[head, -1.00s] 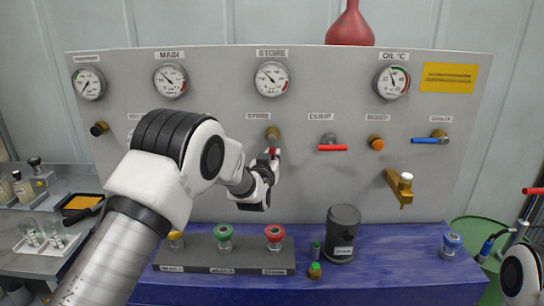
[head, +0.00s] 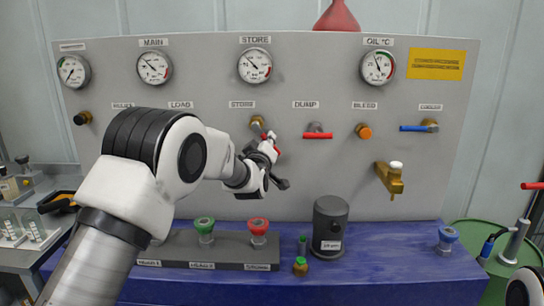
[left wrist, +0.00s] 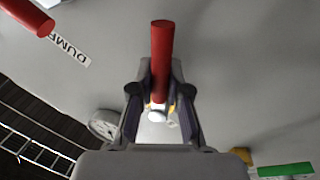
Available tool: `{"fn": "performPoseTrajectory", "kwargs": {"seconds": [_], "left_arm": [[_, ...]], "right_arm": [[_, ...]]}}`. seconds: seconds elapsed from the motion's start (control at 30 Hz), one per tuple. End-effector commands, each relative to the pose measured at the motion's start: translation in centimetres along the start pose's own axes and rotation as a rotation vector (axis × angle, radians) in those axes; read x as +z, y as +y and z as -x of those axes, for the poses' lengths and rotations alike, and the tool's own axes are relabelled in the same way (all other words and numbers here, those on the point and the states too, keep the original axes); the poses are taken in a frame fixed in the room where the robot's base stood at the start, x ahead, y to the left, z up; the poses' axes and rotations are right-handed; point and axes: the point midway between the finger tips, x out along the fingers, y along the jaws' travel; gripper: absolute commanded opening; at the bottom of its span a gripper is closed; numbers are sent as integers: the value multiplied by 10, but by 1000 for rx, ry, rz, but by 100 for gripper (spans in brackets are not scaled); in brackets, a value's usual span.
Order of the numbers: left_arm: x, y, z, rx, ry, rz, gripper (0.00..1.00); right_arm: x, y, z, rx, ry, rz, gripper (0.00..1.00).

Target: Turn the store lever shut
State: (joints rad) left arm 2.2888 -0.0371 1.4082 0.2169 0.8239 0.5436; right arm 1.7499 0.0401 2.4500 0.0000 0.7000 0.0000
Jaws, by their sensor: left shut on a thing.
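The store lever is a red handle on a brass valve (head: 257,121) under the lower STORE label on the grey panel. My left gripper (head: 272,149) is at this handle in the head view and hides most of it. In the left wrist view the red lever (left wrist: 161,50) stands between the two fingers of my left gripper (left wrist: 160,97), which are shut on it. The handle appears to slant down and right from the valve. My right gripper is not in view.
The red DUMP lever (head: 317,136) is close on the right, with an orange BLEED knob (head: 363,131) and blue COOLER lever (head: 418,128) beyond. A brass tap (head: 389,178) sticks out lower right. A dark canister (head: 329,228) stands on the blue bench below.

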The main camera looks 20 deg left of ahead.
Motion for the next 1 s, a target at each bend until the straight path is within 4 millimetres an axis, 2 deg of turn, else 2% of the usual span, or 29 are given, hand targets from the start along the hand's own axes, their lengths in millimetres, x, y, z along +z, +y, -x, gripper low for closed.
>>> {"fn": "performPoseTrajectory", "kwargs": {"seconds": [0.03, 0.5, 1.0], "left_arm": [[3, -2, 0, 3, 8, 40, 0], [-6, 20, -5, 5, 94, 478, 0], [-20, 36, -8, 6, 162, 820, 0]], "right_arm": [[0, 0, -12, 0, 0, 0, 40], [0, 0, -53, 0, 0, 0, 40], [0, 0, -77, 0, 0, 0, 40]]}}
